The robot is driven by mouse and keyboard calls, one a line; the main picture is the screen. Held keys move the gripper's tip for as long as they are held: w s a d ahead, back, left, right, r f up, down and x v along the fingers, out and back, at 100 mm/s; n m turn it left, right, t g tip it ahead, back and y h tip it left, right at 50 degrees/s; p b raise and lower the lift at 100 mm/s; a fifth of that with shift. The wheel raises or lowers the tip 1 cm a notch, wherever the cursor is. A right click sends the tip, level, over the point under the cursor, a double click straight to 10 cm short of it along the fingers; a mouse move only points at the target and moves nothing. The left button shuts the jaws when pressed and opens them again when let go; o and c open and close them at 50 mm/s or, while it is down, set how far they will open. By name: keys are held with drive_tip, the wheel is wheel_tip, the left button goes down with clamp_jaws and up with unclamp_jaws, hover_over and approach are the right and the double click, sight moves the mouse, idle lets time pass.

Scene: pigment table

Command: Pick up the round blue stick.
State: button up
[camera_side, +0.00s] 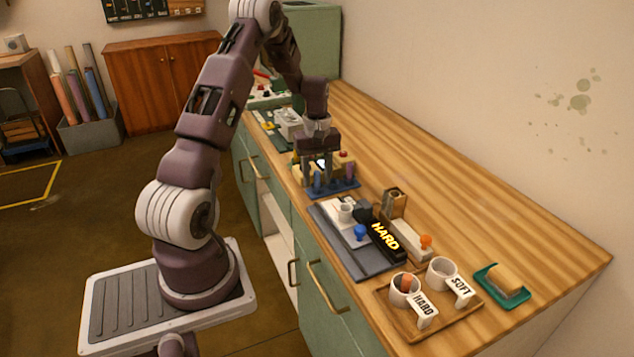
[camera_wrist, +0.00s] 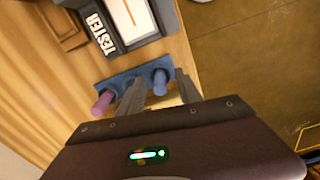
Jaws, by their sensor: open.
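The round blue stick (camera_wrist: 160,85) stands in a blue rack (camera_wrist: 127,77) in the wrist view, seen from above. My gripper (camera_wrist: 159,76) is open, with one finger on each side of the blue stick. I cannot tell whether either finger touches it. A pinkish-purple stick (camera_wrist: 103,102) stands in the same rack, outside the left finger. In the side view my gripper (camera_side: 321,178) points down over the blue rack (camera_side: 340,190), where the sticks are small and partly covered by the fingers.
A dark tester (camera_wrist: 125,22) lies beside the rack.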

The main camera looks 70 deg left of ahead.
clamp_jaws()
